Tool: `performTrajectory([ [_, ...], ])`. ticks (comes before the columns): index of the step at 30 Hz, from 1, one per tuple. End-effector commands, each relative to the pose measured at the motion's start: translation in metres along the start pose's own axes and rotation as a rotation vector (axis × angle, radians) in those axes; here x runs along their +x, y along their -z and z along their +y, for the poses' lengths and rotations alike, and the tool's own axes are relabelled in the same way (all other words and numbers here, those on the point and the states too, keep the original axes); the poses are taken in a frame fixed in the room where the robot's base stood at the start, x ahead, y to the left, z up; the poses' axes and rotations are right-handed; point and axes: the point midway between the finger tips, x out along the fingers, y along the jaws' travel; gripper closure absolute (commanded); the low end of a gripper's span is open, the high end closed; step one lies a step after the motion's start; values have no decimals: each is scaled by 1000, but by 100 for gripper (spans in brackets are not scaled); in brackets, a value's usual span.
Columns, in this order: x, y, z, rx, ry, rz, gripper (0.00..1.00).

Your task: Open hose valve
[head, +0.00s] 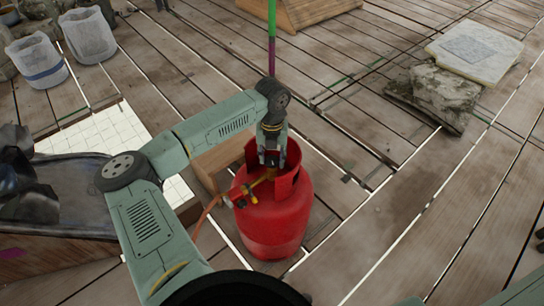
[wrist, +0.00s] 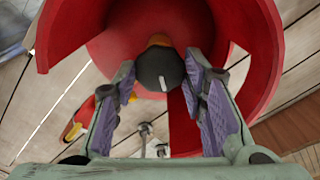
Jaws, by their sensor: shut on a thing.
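A red gas cylinder (head: 275,215) stands upright on the plank floor, with a raised red collar (wrist: 240,40) around its top. My gripper (head: 270,162) reaches down into the collar from above. In the wrist view, its two purple-padded fingers are shut on a round black knob (wrist: 158,72) with a white mark, one finger on each side. A yellow valve piece (head: 264,178) and a red and yellow fitting (head: 240,196) show beside the gripper, at the collar's opening. An orange hose (head: 207,214) runs from the fitting down to the left. The knob is hidden in the head view.
A wooden box (head: 218,162) stands close behind the cylinder to the left. A dark tray (head: 75,200) with black lumps is at the left, and white buckets (head: 87,36) stand beyond. Stone blocks (head: 440,92) lie at the right. The floor right of the cylinder is clear.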

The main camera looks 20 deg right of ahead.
Motion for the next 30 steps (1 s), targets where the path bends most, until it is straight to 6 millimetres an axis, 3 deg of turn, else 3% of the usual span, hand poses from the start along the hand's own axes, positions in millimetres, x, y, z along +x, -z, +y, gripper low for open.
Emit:
performTrajectory([
  [2, -1, -1, 0, 0, 0, -3, 89],
  [3, -1, -1, 0, 0, 0, -3, 60],
  [11, 0, 0, 0, 0, 0, -2, 43],
  [23, -6, -1, 0, 1, 0, -2, 41],
  [30, -48, -1, 1, 2, -3, -5, 41],
])
